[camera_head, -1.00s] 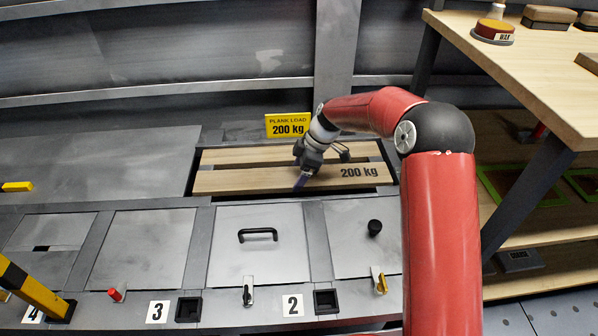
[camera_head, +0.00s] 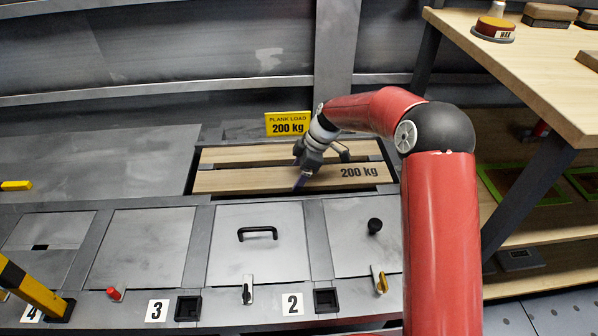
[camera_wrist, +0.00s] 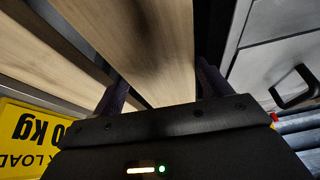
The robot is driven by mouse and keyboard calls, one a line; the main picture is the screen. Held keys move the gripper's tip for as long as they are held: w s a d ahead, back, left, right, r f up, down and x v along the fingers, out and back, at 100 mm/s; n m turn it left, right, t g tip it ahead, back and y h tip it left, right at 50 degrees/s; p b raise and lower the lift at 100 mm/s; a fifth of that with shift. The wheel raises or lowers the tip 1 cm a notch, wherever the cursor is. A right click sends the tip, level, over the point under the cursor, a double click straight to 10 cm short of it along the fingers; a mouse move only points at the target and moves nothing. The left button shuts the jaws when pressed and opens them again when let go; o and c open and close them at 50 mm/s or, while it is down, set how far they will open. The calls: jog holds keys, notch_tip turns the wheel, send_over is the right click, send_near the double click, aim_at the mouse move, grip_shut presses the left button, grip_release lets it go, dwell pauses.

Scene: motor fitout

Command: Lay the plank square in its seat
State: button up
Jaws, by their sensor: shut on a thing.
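The plank (camera_head: 235,180) is light wood marked "200 kg" and lies along the front of the dark recessed seat (camera_head: 198,158) in the grey deck. Another wooden board (camera_head: 240,155) lies behind it, with a dark gap between them. My gripper (camera_head: 301,182) is shut on the plank near its middle, from above. In the wrist view the plank (camera_wrist: 155,50) runs between my two fingers (camera_wrist: 160,92). The plank looks about parallel to the seat's front edge. I cannot tell whether it is fully down.
A yellow "PLANK LOAD 200 kg" sign (camera_head: 288,124) stands behind the seat. Hatch lids, one with a black handle (camera_head: 258,234), lie in front. A yellow-black post (camera_head: 38,290) stands front left. A wooden table (camera_head: 530,70) and lower shelves are at right.

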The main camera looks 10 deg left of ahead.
dwell(0.3)
jog(key=o, duration=1.5)
jog(key=shift+f, duration=0.1)
jog(key=v, duration=0.7)
jog(key=shift+d, duration=0.1)
jog(key=shift+d+r+p, duration=0.2)
jog(key=shift+r+p, duration=0.1)
jog(key=shift+r, duration=0.3)
jog(key=s+d+r+m+t+h+p, duration=0.2)
jog(key=s+d+r+m+t+h, duration=0.15)
jog(key=s+d+r+m, duration=0.9)
jog(key=s+d+r+m+t, duration=0.1)
jog(key=s+d+m, duration=0.1)
jog(key=s, duration=0.4)
jog(key=s+d+r+m+t, duration=0.1)
jog(key=s+d+m, duration=0.2)
jog(key=s+d, duration=0.2)
jog(key=s+d+r+m+t+h+p, duration=0.1)
jog(key=s+d, duration=0.3)
jog(key=s, duration=0.5)
jog(key=shift+s+d+r+m, duration=0.2)
jog(key=shift+r+m, duration=0.1)
jog(key=shift+m, duration=0.55)
